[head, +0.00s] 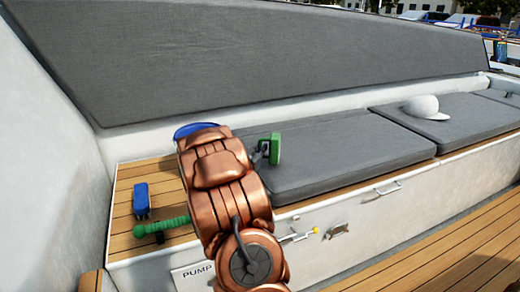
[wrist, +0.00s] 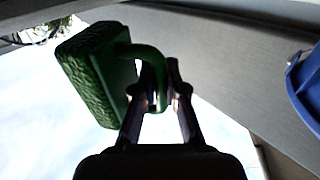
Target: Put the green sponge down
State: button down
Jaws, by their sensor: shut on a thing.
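The green sponge (head: 275,148) shows in the head view just right of my copper-coloured arm, in front of the grey seat cushion. In the wrist view the sponge (wrist: 88,75) is a dark green block with a rough face and a curved green handle. My gripper (wrist: 160,88) is shut on that handle, with the block to the left of the fingers. In the head view my gripper (head: 263,148) is small and partly hidden by my arm. The sponge appears raised; its exact height above the cushion is hard to tell.
A blue block (head: 141,200) and a green ribbed handle (head: 162,227) are on the wooden seat end (head: 125,190). A blue rounded thing (head: 192,130) is partly behind my arm. Grey cushions (head: 335,150) run right, with a white cap (head: 421,106). A tall grey backrest (head: 250,60) stands behind.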

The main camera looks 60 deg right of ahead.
jog(key=shift+f, duration=0.4)
jog(key=c, duration=1.2)
grip_release()
jog(key=shift+r, duration=0.1)
